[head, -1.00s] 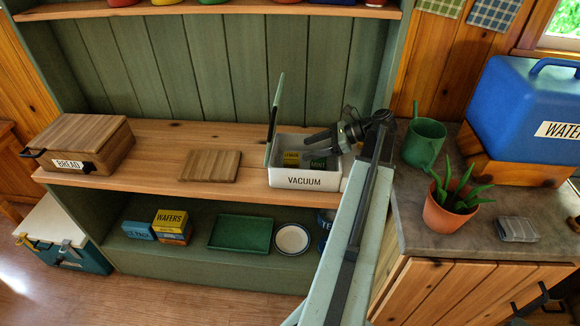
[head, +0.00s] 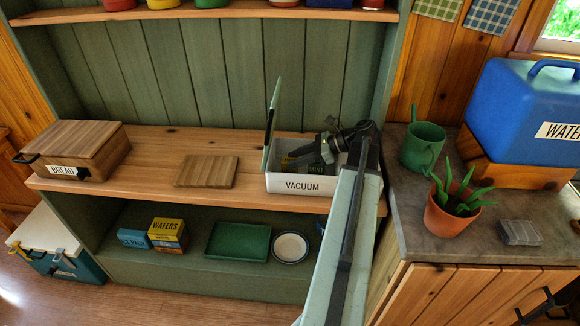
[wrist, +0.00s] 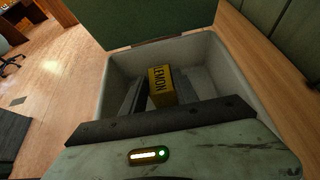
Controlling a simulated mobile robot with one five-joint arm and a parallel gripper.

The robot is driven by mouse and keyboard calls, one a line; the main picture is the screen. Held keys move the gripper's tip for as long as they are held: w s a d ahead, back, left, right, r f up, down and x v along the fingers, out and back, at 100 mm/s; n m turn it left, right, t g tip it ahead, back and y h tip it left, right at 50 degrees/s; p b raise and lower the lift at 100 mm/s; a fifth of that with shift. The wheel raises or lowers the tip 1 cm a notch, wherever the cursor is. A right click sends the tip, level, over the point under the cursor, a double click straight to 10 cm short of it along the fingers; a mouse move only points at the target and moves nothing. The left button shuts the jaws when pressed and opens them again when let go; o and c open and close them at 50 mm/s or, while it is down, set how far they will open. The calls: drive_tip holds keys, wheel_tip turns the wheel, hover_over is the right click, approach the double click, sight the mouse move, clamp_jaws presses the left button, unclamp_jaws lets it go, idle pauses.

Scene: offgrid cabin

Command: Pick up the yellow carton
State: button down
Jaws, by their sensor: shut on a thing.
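The yellow carton, labelled LEMON (wrist: 160,86), is inside the white box marked VACUUM (head: 303,184), on the wooden counter of the green hutch. In the wrist view my gripper (wrist: 159,92) has its dark fingers on both sides of the carton and is shut on it. In the head view my gripper (head: 303,156) reaches down into the box from the right and hides most of the carton. The box's green lid (head: 271,122) stands open at its left end. I cannot tell whether the carton touches the box floor.
A wooden board (head: 206,171) and a bread box (head: 75,150) lie to the left. A green watering can (head: 423,145) and potted plant (head: 451,210) stand right of my arm. The box walls are close around my fingers.

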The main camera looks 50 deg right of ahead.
drive_tip(key=shift+r, duration=0.1)
wheel_tip(320, 180, up, 10)
drive_tip(key=p, duration=1)
